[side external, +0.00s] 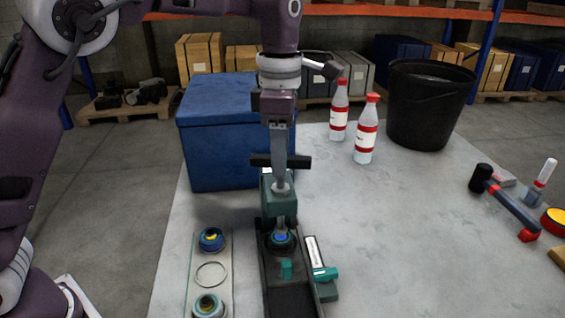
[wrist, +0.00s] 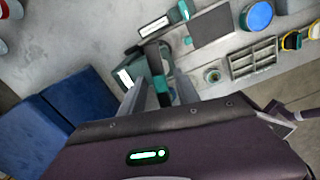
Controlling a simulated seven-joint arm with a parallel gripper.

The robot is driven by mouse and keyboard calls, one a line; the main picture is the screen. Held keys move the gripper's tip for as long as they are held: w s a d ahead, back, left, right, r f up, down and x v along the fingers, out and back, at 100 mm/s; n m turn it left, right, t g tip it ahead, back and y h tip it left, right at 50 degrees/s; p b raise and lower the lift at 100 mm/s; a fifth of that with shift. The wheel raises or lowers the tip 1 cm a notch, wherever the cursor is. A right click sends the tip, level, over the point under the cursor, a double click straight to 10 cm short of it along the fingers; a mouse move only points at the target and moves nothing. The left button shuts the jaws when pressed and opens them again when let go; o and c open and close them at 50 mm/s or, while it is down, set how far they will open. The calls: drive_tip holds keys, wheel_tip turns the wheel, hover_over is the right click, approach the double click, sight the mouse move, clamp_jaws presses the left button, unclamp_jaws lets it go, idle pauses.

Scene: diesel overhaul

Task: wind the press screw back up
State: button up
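The green press (side external: 279,195) stands upright on a dark base near the front of the table. A black crossbar (side external: 302,161) lies level at the top of its screw. My gripper (side external: 280,180) points straight down over the press, its grey fingers in front of the crossbar's middle. In the wrist view my gripper's two fingers (wrist: 160,88) stand apart with teal and dark press parts (wrist: 162,92) between them. I cannot tell whether they touch the crossbar. The screw's thread is mostly hidden.
A blue box (side external: 220,140) stands close behind the press. A rack with round parts (side external: 211,239) lies left of it and a teal-handled tool (side external: 325,273) right.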

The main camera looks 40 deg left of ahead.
drive_tip(key=shift+r, duration=0.1)
wheel_tip(320, 180, up, 5)
drive_tip(key=shift+r, duration=0.15)
idle(0.3)
